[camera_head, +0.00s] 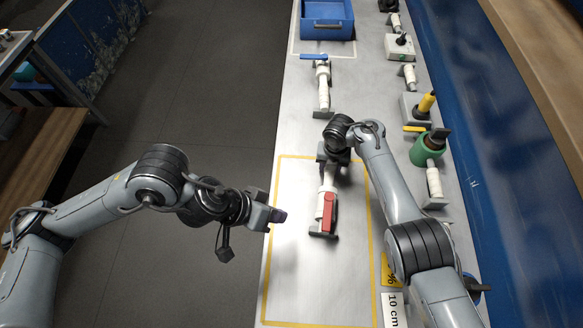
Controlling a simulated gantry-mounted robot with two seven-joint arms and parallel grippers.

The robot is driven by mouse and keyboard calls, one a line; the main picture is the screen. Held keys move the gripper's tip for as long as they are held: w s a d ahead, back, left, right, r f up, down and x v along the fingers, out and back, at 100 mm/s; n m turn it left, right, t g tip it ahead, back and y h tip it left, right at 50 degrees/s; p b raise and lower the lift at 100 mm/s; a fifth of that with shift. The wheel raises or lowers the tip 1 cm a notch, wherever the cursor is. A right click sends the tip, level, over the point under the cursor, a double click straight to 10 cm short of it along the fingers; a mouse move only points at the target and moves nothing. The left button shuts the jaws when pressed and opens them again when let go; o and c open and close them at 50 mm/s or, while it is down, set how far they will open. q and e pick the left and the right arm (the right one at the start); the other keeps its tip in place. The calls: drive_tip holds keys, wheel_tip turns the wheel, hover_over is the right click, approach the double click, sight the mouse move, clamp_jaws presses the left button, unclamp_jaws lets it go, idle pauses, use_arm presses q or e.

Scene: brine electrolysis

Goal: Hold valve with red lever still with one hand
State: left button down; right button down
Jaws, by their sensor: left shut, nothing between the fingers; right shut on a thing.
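The valve with the red lever (328,212) lies on the light bench inside a yellow-outlined area. It has a white body and a dark foot at its near end. My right gripper (330,162) is at the far end of this valve and shut on it; my wrist partly hides the grip. My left gripper (278,214) is shut and empty, to the left of the valve and apart from it, over the yellow line at the bench's left edge.
A valve with a blue lever (322,84) stands farther back, near a blue bin (327,18).

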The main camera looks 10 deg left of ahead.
idle(0.3)
drive_tip(key=c, duration=0.6)
unclamp_jaws()
drive_tip(key=shift+o, duration=0.2)
wheel_tip(320, 180, up, 12)
drive_tip(key=shift+f, duration=0.1)
